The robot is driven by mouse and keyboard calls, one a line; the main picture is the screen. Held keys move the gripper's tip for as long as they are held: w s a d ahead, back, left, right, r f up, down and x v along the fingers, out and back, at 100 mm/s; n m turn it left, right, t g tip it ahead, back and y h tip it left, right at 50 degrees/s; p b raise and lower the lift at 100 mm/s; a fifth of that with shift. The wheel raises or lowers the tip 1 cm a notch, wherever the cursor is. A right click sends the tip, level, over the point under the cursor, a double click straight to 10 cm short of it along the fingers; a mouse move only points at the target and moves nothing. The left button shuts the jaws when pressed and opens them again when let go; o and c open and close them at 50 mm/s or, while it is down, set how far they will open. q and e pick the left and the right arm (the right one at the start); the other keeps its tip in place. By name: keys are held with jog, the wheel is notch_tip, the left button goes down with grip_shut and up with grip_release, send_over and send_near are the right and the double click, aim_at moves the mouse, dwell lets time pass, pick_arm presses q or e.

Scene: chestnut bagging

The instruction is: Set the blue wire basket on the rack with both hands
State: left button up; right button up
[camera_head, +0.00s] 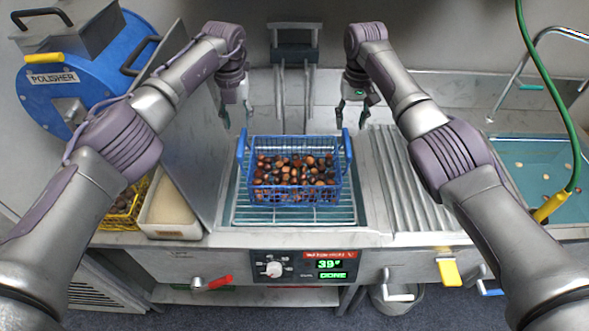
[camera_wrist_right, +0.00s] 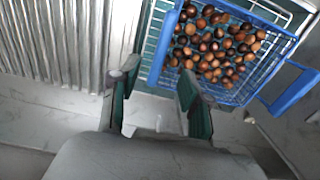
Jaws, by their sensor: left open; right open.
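The blue wire basket (camera_head: 296,192) is full of brown chestnuts and sits level on the wire rack (camera_head: 290,216) over the basin in the middle of the counter. Its two blue handles stand up at its left and right sides. My left gripper (camera_head: 236,118) is open and empty, above and behind the basket's left handle. My right gripper (camera_head: 355,112) is open and empty, behind the right handle. In the right wrist view the right gripper's fingers (camera_wrist_right: 158,100) are apart, and the basket's blue rim (camera_wrist_right: 165,48) lies just beyond them, not between them.
A ribbed drainboard (camera_head: 400,180) lies right of the basin, and a sink (camera_head: 540,178) with a green hose is at far right. A blue polisher (camera_head: 75,80), a yellow basket (camera_head: 122,205) and a white bin (camera_head: 168,205) stand at left.

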aim_at(242, 140)
pick_arm(q)
notch_tip(242, 140, down, 8)
jog(key=shift+r, duration=0.25)
pick_arm(e)
notch_tip(242, 140, down, 8)
jog(key=shift+r, duration=0.25)
pick_arm(q)
jog(key=shift+s+f, duration=0.15)
pick_arm(e)
jog(key=shift+s+f, duration=0.1)
jog(key=shift+f, duration=0.05)
pick_arm(q)
grip_shut()
pick_arm(e)
grip_shut()
